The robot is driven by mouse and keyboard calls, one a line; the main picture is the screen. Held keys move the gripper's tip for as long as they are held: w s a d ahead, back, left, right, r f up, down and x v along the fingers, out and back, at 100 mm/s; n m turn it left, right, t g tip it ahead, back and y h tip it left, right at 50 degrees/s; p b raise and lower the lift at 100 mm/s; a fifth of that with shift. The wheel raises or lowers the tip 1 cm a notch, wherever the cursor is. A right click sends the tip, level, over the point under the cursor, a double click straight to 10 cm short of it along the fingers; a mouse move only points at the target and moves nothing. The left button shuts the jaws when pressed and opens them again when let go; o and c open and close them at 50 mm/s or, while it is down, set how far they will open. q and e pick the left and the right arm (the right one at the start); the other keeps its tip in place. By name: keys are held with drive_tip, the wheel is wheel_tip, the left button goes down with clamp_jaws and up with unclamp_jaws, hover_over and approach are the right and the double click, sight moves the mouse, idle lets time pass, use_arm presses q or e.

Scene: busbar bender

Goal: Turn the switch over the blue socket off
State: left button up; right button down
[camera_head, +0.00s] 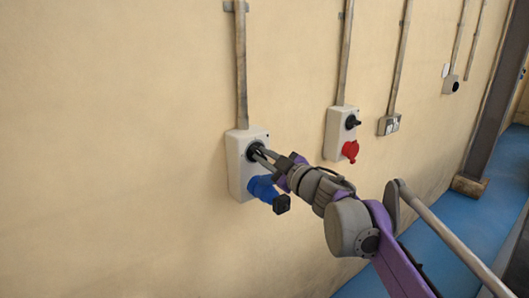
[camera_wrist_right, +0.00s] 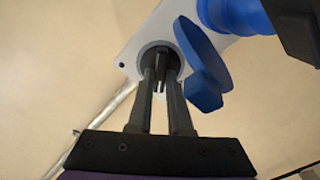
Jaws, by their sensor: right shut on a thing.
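The white switch box (camera_head: 236,170) with the blue socket (camera_head: 262,188) is on the wall, left of the picture's middle. Its round black switch (camera_head: 254,151) sits above the blue socket. My right gripper (camera_head: 260,155) reaches in from the right and is shut on the switch knob. In the right wrist view the two fingers of my right gripper (camera_wrist_right: 160,85) stand on either side of the knob (camera_wrist_right: 160,72). The blue socket (camera_wrist_right: 235,15) with its lid shows at the upper right there. Part of the knob is hidden by the fingers. My left gripper is not in view.
A second white box (camera_head: 336,135) with a black switch and a red socket (camera_head: 350,150) is to the right. A grey wall outlet (camera_head: 389,124) and another small one are farther right. Conduits run up the wall. The blue floor (camera_head: 425,260) is at the lower right.

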drive_tip(key=n+p, duration=0.2)
drive_tip(key=n, duration=0.3)
drive_tip(key=shift+a+n, duration=0.1)
drive_tip(key=shift+n, duration=0.2)
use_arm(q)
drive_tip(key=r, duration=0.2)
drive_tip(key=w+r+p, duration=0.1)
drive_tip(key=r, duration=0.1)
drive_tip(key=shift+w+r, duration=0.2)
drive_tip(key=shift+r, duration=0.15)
use_arm(e)
drive_tip(key=n, duration=0.4)
drive_tip(key=shift+f+n, duration=0.15)
drive_tip(key=shift+n, duration=0.15)
use_arm(q)
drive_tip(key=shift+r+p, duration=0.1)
drive_tip(key=shift+p, duration=0.2)
use_arm(e)
drive_tip(key=c, duration=0.8)
unclamp_jaws()
drive_tip(key=shift+c, duration=0.2)
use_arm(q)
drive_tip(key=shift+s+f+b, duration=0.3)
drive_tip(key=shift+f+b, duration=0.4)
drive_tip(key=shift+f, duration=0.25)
use_arm(e)
drive_tip(key=v, duration=1.1)
